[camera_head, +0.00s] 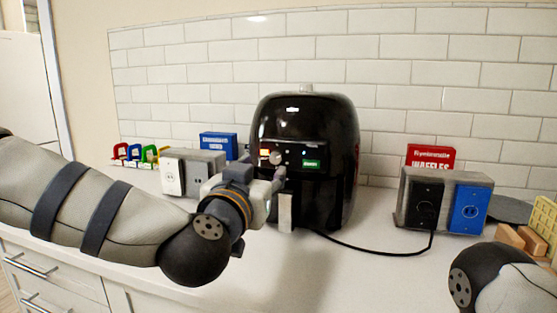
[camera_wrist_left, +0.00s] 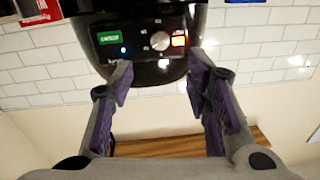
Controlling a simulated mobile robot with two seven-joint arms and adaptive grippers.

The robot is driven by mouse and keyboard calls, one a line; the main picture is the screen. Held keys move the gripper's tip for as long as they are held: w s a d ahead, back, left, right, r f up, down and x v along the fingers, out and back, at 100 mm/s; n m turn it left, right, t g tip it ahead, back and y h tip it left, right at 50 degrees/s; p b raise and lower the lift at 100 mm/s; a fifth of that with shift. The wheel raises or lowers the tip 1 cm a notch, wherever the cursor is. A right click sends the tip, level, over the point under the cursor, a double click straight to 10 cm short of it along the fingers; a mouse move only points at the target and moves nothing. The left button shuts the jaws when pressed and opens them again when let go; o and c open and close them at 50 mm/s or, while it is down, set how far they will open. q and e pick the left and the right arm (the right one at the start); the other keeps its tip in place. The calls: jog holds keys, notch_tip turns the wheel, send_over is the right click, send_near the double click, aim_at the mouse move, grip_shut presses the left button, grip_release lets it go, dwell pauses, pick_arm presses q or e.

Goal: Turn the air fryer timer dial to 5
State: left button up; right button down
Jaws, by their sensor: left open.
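The black air fryer (camera_head: 318,140) stands upright on the counter against the tiled wall. Its front panel has a round silver timer dial (camera_head: 277,158) with small marks around it, too small to read. A green label (camera_head: 311,164) is beside the dial. In the left wrist view the picture is upside down and the dial (camera_wrist_left: 160,41) shows between the fingertips. My left gripper (camera_head: 263,168) is open in front of the panel, and its fingers (camera_wrist_left: 161,70) appear apart from the dial, one to each side. My right gripper is out of the picture.
A grey outlet box (camera_head: 190,172) stands left of the fryer, and another box with a blue outlet (camera_head: 468,211) stands at the right. A black cord (camera_head: 375,251) runs from the fryer to it. Blue (camera_head: 217,144) and red (camera_head: 431,156) boxes stand behind. The front counter is mostly clear.

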aim_at(275, 159)
pick_arm(q)
jog(key=x, duration=0.2)
jog(key=b+x, duration=0.1)
jog(key=x, duration=0.2)
jog(key=f+x, duration=0.1)
jog(key=x, duration=0.2)
jog(key=shift+a, duration=0.1)
jog(key=shift+w+r, duration=0.2)
jog(key=shift+w, duration=0.15)
jog(key=shift+r, duration=0.1)
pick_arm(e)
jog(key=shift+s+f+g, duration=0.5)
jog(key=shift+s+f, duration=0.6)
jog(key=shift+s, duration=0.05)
pick_arm(q)
grip_shut()
